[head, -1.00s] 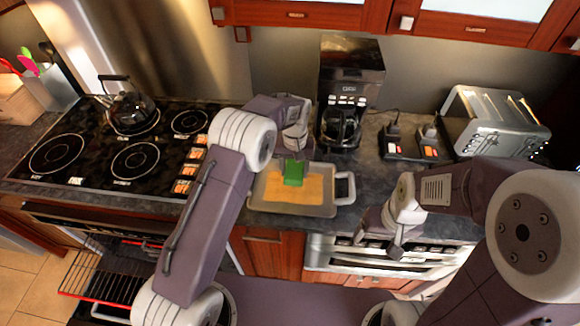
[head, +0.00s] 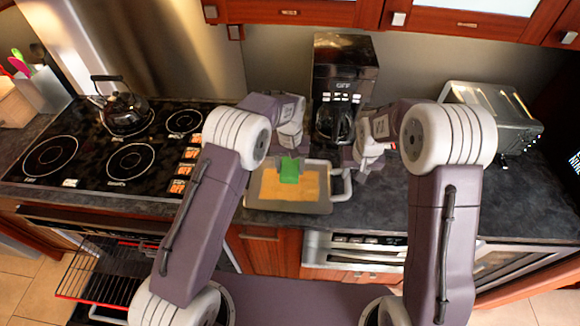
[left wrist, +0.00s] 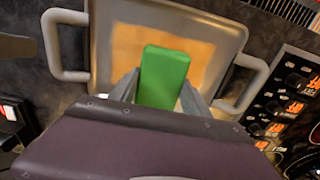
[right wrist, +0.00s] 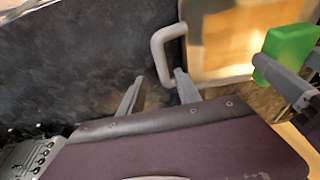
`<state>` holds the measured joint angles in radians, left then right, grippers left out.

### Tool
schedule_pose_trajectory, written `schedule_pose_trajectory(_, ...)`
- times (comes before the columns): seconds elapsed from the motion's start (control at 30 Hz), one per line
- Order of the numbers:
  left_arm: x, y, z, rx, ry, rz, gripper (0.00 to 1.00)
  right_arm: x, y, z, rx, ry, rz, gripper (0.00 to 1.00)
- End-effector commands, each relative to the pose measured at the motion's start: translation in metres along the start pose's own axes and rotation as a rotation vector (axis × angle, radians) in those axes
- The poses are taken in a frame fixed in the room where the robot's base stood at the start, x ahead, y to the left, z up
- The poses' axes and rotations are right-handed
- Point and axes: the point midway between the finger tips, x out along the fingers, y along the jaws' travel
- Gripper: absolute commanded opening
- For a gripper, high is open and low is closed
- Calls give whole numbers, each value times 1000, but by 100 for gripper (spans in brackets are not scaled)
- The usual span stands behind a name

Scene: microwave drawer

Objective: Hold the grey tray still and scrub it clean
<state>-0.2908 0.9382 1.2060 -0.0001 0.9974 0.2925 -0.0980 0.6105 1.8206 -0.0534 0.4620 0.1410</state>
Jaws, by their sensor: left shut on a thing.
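The grey tray (head: 262,206) lies on the counter with a broad orange stain (head: 312,186) over its middle. A green sponge (head: 289,171) is on the stained area. My left gripper (left wrist: 160,95) is shut on the sponge, with one finger on each side of it. The sponge hides part of the stain. My right gripper (right wrist: 158,90) is open at the tray's right handle (head: 347,186). In the right wrist view the handle (right wrist: 158,48) reaches down toward the gap between the fingertips; I cannot tell whether they touch it.
A coffee maker (head: 343,85) stands behind the tray, close to both wrists. A stove (head: 95,145) with a kettle (head: 125,110) is on the left. A toaster (head: 500,115) is at the back right. The counter right of the tray is mostly clear.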

Motion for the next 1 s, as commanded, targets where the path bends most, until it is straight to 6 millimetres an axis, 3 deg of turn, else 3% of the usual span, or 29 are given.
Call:
schedule_pose_trajectory(0.5, 0, 0, 0, 0, 0, 0, 0, 73, 0, 1, 1, -2, 0, 40)
schedule_pose_trajectory(0.93, 0, 0, 0, 0, 0, 0, 0, 84, 0, 0, 1, 0, 0, 40)
schedule_pose_trajectory(1.0, 0, 0, 0, 0, 0, 0, 0, 84, 0, 0, 1, 0, 0, 23)
